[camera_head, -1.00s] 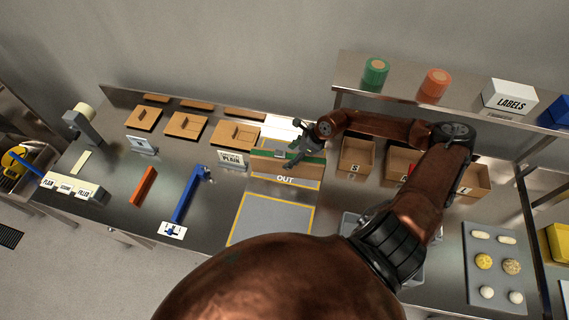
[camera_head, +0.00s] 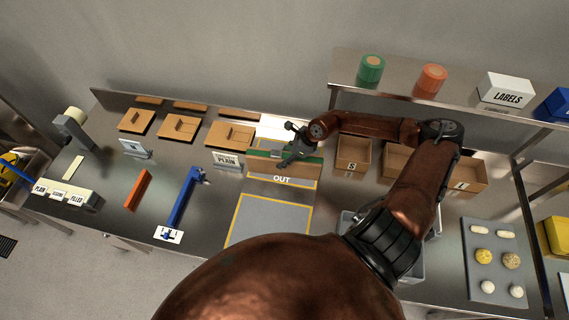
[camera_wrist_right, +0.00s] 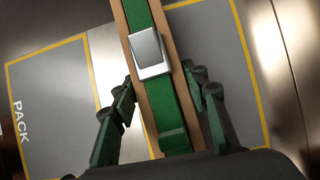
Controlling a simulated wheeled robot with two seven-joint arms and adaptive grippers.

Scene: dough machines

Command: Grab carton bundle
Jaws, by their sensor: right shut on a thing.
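The carton bundle (camera_head: 262,168) is a narrow brown stack with a green strap, standing across the OUT mat (camera_head: 264,184). In the right wrist view the bundle (camera_wrist_right: 157,97) runs down the middle, with a silver buckle (camera_wrist_right: 149,52) on its green strap (camera_wrist_right: 181,110). My right gripper (camera_head: 291,158) is at the middle of the bundle from above. In the wrist view its green-padded fingers (camera_wrist_right: 160,82) lie on both sides of the bundle, shut on it. Whether the bundle touches the mat is hard to tell. My left gripper is not in view.
A yellow-edged grey mat (camera_head: 268,222) lies empty in front. Open boxes, including the S box (camera_head: 353,155), stand to the right under a shelf (camera_head: 450,104). A dough tray (camera_head: 493,262) lies farther right.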

